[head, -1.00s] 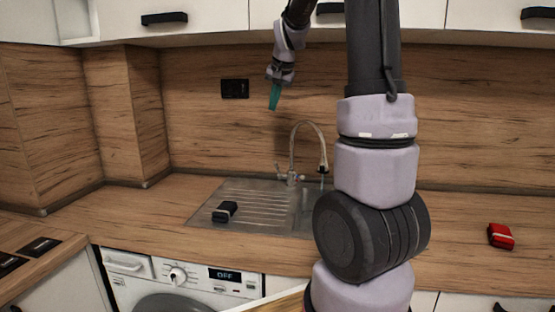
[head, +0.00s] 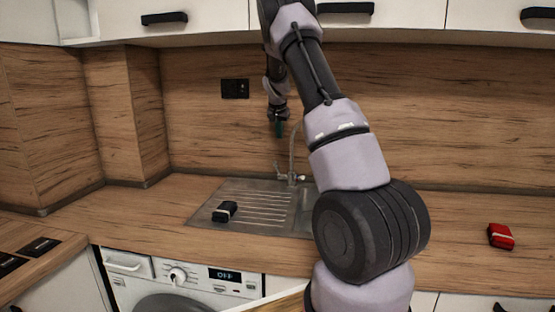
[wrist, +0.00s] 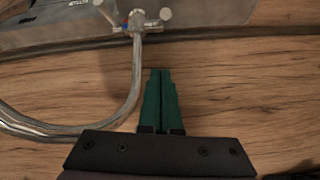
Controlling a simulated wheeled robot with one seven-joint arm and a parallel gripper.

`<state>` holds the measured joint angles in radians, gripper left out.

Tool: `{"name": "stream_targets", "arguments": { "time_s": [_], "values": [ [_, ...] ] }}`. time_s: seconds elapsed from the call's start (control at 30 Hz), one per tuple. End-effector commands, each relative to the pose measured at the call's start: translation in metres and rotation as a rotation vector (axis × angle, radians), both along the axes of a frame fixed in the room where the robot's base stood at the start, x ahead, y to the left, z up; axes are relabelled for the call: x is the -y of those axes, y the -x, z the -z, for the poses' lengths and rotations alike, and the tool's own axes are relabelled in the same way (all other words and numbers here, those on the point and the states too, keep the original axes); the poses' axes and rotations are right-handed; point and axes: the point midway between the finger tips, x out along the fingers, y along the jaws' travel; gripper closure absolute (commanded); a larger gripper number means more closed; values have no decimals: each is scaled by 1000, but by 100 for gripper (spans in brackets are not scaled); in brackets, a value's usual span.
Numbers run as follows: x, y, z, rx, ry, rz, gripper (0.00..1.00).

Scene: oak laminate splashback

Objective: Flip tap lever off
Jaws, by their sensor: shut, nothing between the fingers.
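The chrome tap (head: 292,178) stands at the back of the steel sink, and its curved spout is partly hidden behind my arm in the head view. In the wrist view the tap body with its small handles (wrist: 138,22) is at the top, with the spout (wrist: 130,95) looping down to the left. My gripper (head: 279,128) has green fingers and hangs above and a little left of the tap. In the wrist view the gripper (wrist: 160,75) is shut and empty, its tips to the right of the spout and apart from the handles. The water outlet is hidden.
The steel sink (head: 215,215) has a black object (head: 225,211) on its drainboard. A red object (head: 500,236) lies on the worktop at the right. Wall cabinets (head: 215,20) hang above, and a socket (head: 235,89) is on the splashback (head: 200,130).

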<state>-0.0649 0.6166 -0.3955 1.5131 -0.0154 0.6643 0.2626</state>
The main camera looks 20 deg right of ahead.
Motion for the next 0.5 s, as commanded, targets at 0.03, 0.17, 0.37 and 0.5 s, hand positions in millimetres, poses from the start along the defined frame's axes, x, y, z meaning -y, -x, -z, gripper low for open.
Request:
{"name": "stream_targets", "arguments": {
  "time_s": [0.03, 0.17, 0.37, 0.5],
  "values": [
    [0, 0, 0, 0, 0, 0, 100],
    [2, -2, 6, -1, 0, 0, 100],
    [9, -15, 35, -3, -1, 1, 100],
    [16, -28, 62, -3, -1, 1, 100]
  ]
}}
